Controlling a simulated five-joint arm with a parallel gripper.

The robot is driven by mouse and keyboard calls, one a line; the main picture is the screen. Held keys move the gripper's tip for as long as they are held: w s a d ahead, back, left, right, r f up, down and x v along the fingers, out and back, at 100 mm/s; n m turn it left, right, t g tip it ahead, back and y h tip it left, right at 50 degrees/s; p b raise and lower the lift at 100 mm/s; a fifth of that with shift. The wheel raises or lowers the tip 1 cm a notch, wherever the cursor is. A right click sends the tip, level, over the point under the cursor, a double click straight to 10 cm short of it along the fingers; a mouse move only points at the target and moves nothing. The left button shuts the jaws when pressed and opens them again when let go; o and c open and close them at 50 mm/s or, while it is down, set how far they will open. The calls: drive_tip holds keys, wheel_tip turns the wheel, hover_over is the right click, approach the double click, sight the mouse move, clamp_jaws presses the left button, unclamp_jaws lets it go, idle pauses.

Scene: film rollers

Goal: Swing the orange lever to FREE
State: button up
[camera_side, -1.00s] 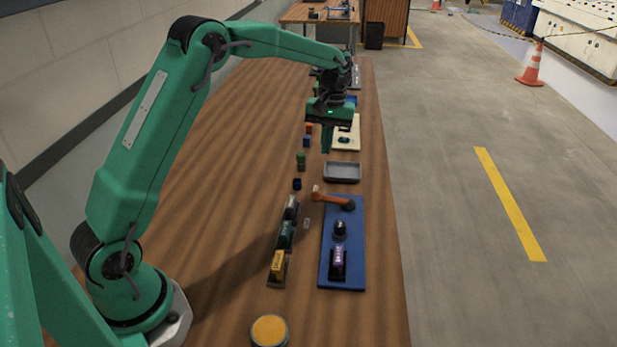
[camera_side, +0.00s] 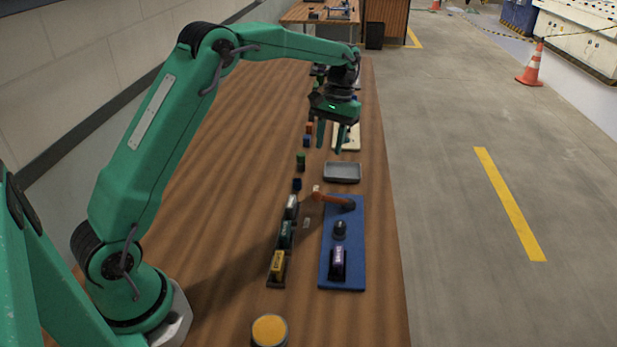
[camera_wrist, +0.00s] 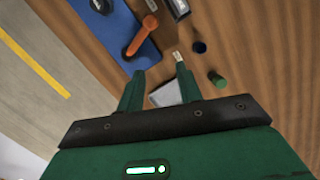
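The orange lever (camera_side: 332,198) is pivoted at the far end of the blue board (camera_side: 328,255). Its arm points left, past the board's edge, with a pale tip. In the wrist view the orange lever (camera_wrist: 141,36) lies beyond my fingertips, with the blue board (camera_wrist: 115,38) around its pivot. My gripper (camera_side: 329,150) is open and empty, above the table on the far side of the grey tray. It also shows in the wrist view (camera_wrist: 160,78) with its fingers apart. No FREE marking is readable; a small pale label (camera_side: 306,223) lies left of the board.
A grey tray (camera_side: 342,172) stands between my gripper and the lever. Green (camera_side: 301,161) and dark blue (camera_side: 297,184) pieces stand nearby.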

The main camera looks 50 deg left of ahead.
sight(325, 198)
drive_tip(key=s+d+f+m+g, duration=0.1)
drive_tip(key=d+f+m, duration=0.3)
drive_tip(key=m, duration=0.6)
wheel_tip(325, 198, down, 2)
drive_tip(key=shift+f+g, duration=0.1)
drive_tip(key=shift+g, duration=0.7)
drive_tip(key=shift+s+f, duration=0.15)
drive_tip(key=shift+a+x, duration=0.1)
drive_tip(key=shift+x, duration=1.75)
drive_tip(key=shift+a+x, duration=0.15)
drive_tip(key=shift+x, duration=1.75)
clamp_jaws()
